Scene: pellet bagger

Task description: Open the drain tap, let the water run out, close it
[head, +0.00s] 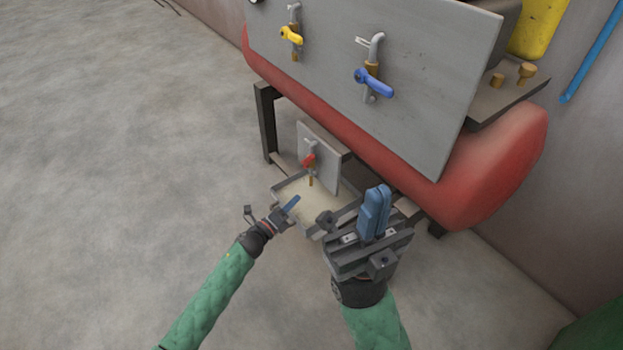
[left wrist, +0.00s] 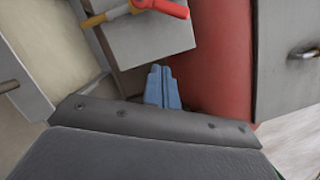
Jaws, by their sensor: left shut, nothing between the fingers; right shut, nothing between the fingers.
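The drain tap (head: 309,160) has a red handle and a brass body on a small grey plate (head: 328,165) under the red tank. Its red handle also shows at the top of the left wrist view (left wrist: 160,7). I cannot make out a stream of water below its spout. A shallow grey tray (head: 283,186) with a pale inside stands below the tap. My left gripper (head: 293,202) is shut and empty over the tray's near side, apart from the handle. My right gripper (head: 377,200) is shut and empty, to the right, and hides part of the tray's right side.
A large grey panel (head: 430,110) carries a yellow-handled tap (head: 291,36) and a blue-handled tap (head: 374,83). The red tank (head: 500,170) sits on a dark frame (head: 267,125) close above the drain tap. The concrete floor at left is clear.

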